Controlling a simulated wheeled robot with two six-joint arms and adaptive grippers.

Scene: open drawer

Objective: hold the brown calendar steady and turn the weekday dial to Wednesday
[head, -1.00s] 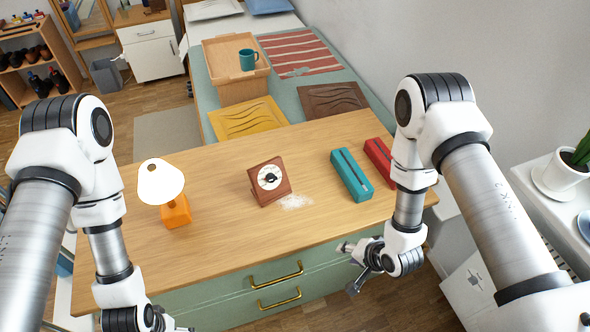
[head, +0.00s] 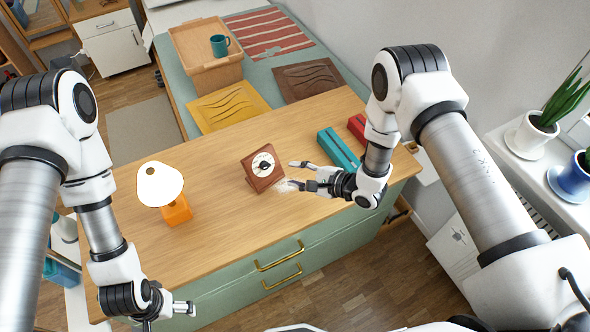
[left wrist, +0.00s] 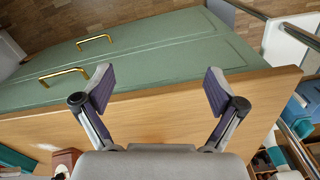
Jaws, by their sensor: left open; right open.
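The brown calendar (head: 262,171) stands on the wooden desk top, with a round white dial (head: 263,164) and a dark knob on its front. Its dial lettering is too small to read. My right gripper (head: 291,174) is open just right of the calendar, its fingers pointing at it, with a small gap. My left gripper (head: 170,318) is low at the desk's front left edge, far from the calendar. In the left wrist view the left gripper (left wrist: 158,92) is open and empty over the desk edge. A brown block, likely the calendar (left wrist: 66,160), shows at the lower left there.
An orange lamp with a white shade (head: 160,184) stands left of the calendar. A teal box (head: 338,150) and a red box (head: 357,127) lie behind my right gripper. The green drawer front (head: 230,284) has brass handles. The desk between lamp and calendar is clear.

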